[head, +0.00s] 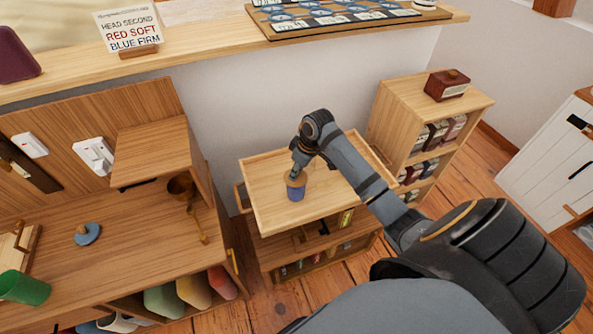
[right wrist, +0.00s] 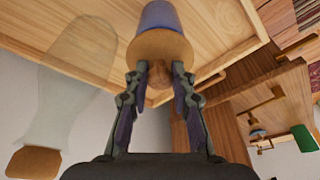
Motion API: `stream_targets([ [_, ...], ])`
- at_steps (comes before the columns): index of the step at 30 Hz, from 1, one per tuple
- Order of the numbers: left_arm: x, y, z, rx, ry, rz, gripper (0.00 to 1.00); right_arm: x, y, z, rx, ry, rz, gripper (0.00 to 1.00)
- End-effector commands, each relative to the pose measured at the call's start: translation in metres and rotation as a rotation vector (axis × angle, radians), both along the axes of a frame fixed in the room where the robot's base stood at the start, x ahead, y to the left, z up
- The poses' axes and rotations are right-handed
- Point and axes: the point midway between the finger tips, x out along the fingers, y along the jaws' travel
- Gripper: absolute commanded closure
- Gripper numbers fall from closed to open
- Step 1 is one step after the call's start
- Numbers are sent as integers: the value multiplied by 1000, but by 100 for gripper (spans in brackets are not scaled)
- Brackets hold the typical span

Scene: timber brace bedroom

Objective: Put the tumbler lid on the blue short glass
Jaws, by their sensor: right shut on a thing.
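The tumbler lid (head: 295,179) is a tan wooden disc with a round knob. In the right wrist view the lid (right wrist: 160,47) covers the mouth of the blue short glass (right wrist: 158,14). The blue short glass (head: 296,193) stands upright on the wooden trolley top. My right gripper (head: 297,168) is above it, pointing down. In the right wrist view my right gripper (right wrist: 160,73) has its fingers shut on the lid's knob. I cannot tell whether the lid rests fully on the rim. My left gripper is not in view.
The trolley top (head: 265,171) has a raised edge. A clear vessel (right wrist: 75,60) with a tan end shows in the right wrist view. A blue lid (head: 87,234) and a green tumbler (head: 24,288) are on the left desk. A bookcase (head: 400,100) stands right of the trolley.

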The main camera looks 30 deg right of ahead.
Motion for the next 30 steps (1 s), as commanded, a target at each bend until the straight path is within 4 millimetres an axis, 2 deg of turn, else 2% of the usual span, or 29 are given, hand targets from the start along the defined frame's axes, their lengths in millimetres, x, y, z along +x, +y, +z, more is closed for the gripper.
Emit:
stream_targets([
  [20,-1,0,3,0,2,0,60,0,0,-11,-2,-1,0,100],
  [21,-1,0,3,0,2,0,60,0,0,-11,-1,-1,1,70],
  [25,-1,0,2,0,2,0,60,0,0,-11,-1,-1,1,53],
  [30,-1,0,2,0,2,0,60,0,0,-11,-1,-1,1,53],
])
